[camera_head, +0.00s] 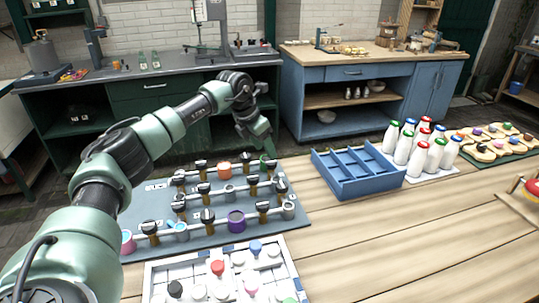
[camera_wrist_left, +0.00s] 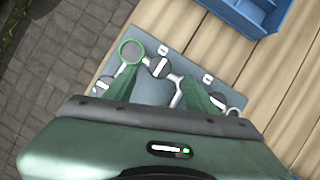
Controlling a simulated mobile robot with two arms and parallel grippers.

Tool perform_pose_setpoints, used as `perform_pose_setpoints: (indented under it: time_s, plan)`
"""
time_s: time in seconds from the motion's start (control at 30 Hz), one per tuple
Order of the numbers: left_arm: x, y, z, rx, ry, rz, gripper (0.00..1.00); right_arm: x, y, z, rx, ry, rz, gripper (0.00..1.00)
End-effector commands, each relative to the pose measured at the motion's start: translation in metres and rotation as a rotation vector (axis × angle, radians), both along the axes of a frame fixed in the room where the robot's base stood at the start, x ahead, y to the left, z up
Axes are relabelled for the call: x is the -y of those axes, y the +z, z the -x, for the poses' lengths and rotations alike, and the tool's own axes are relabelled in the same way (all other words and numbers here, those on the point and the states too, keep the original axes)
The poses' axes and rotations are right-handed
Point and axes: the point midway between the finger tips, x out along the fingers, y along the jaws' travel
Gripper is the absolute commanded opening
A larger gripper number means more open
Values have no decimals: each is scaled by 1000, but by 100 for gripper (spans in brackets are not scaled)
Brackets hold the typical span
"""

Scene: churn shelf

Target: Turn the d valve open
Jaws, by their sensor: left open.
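A grey valve board (camera_head: 140,200) lies on the wooden table at left of centre, with rows of pipes and several black-handled valves. One of these valves (camera_head: 207,217) stands in the front row. Its small labels are too small to read, so I cannot tell which valve is d. My left gripper (camera_head: 262,150) points down over the board's far right corner. In the left wrist view, my left gripper (camera_wrist_left: 160,92) is open, its green fingers apart. A round black valve knob (camera_wrist_left: 160,67) shows just beyond and between the fingertips, beside a green ring (camera_wrist_left: 131,51). My right gripper is out of view.
A blue divided crate (camera_head: 350,188) stands right of the board, with white bottles (camera_head: 418,155) beyond it. A white tray with coloured knobs (camera_head: 225,278) lies in front of the board. Bare table (camera_head: 400,240) is at right.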

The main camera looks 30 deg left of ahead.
Motion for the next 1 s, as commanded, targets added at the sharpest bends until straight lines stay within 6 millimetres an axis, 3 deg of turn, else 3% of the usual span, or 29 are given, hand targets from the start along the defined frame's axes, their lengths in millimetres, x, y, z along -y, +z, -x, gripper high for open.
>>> perform_pose_setpoints:
  time_s: [0.3,0.7,0.9,1.0]
  plan:
    - [6,-44,-17,-2,1,1,55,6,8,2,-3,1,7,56]
    - [6,-53,-21,-1,0,-1,55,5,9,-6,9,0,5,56]
    - [6,-53,-20,0,0,-1,0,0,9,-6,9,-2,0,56]
    - [6,-53,-20,0,1,-1,0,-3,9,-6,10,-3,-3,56]
